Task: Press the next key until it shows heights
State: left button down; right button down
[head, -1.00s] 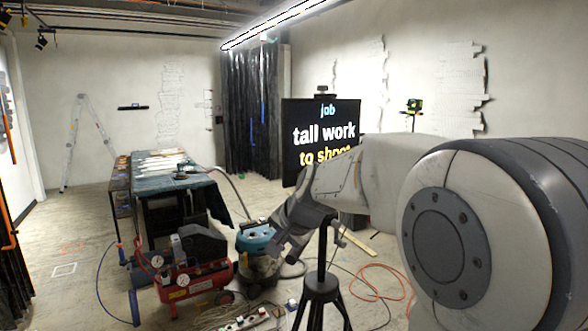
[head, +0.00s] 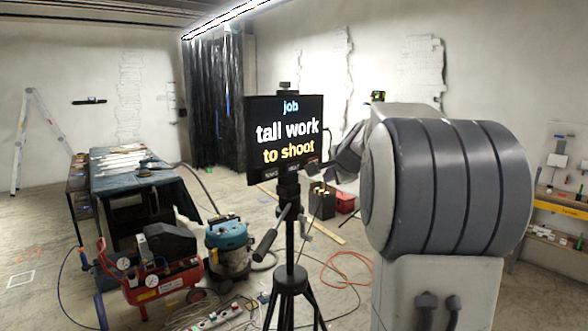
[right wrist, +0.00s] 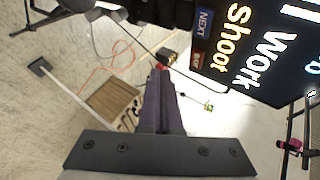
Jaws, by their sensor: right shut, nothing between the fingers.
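A black screen (head: 286,138) on a black tripod stands mid-room in the head view and reads "job", "tall work", "to shoot". Small labels run along its lower edge, too small to read there. In the right wrist view the screen (right wrist: 272,60) appears turned sideways, with a blue key marked NEXT (right wrist: 204,22) at its edge and a brownish key (right wrist: 197,58) beside it. My right gripper (head: 334,168) is just right of the screen, partly hidden by my arm. Its shut, empty fingers (right wrist: 160,72) are apart from the NEXT key. My left gripper is out of view.
A red compressor (head: 165,280), a teal vacuum (head: 228,245) and a power strip (head: 218,316) stand left of the tripod (head: 290,280). A cloth-covered table (head: 130,185) is further left. A red cable (head: 345,268) and a dark box (head: 322,200) lie behind.

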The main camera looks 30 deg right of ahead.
jog(key=w+p, duration=0.1)
jog(key=p, duration=0.5)
send_near(297, 174)
jog(key=d+f, duration=0.2)
jog(key=shift+w+a+f+p, duration=0.1)
jog(key=shift+w+a+p, duration=0.1)
jog(key=shift+w, duration=0.4)
jog(key=shift+w+a+p, duration=0.2)
jog(key=shift+w, duration=0.4)
dwell(0.6)
jog(key=shift+w+p, duration=0.4)
